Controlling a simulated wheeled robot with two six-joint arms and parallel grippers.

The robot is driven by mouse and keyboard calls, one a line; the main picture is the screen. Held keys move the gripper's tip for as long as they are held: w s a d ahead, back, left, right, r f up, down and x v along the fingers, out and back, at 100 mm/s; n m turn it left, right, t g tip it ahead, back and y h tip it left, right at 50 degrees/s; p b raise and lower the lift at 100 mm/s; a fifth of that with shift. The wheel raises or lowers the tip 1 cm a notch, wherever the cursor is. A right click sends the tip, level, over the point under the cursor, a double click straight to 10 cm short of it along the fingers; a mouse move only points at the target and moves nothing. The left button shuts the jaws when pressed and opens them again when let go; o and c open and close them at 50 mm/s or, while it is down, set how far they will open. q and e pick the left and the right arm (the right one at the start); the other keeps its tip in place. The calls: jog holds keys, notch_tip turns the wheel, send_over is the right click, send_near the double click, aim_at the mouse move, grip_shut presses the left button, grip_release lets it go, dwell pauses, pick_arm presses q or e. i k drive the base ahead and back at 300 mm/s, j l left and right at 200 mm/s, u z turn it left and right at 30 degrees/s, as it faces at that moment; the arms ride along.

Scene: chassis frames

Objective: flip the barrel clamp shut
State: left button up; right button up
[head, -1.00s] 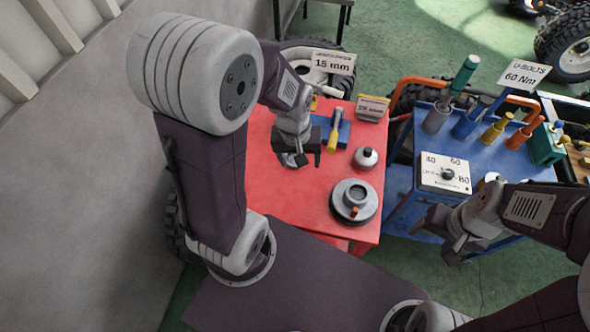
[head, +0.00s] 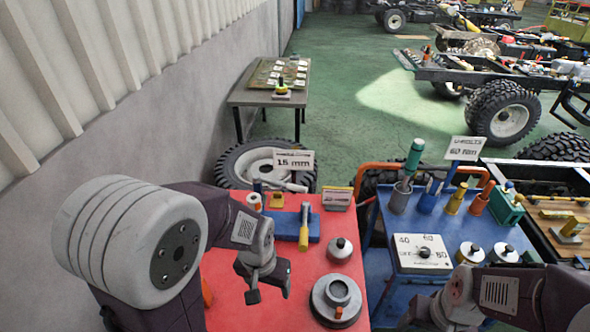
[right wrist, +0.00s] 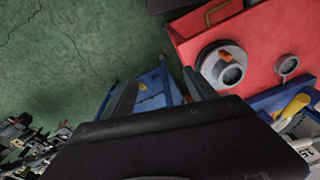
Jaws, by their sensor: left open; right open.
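On the red tabletop (head: 240,314) is a blue base (head: 278,227) with a lever that has a yellow grip (head: 303,238); it looks like the barrel clamp. The grip points toward me over the base's front edge. I cannot tell how far the lever is raised. In the right wrist view the yellow grip (right wrist: 296,106) and blue base (right wrist: 273,98) show at the right edge. My left gripper (head: 268,288) is open and empty, over the red table on my side of the clamp, apart from it. My right gripper (right wrist: 160,90) is open and empty, over the blue cart side.
A grey round part (head: 324,309) with an orange tab and a small knobbed lid (head: 340,249) stand right of my left gripper. A blue cart (head: 379,240) with a dial plate (head: 422,252) and several upright handles stands to the right. A "15 mm" sign (head: 293,160) stands behind.

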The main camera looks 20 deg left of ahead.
aim_at(282, 184)
jog(key=k+l+u, duration=0.25)
jog(key=l+u, duration=1.45)
jog(key=k+l+u, duration=0.25)
jog(key=l+u, duration=0.2)
jog(key=i+l+u, duration=0.1)
jog(key=l+u, duration=0.25)
jog(key=l, duration=0.15)
jog(key=l+u, duration=0.3)
jog(key=l, duration=0.2)
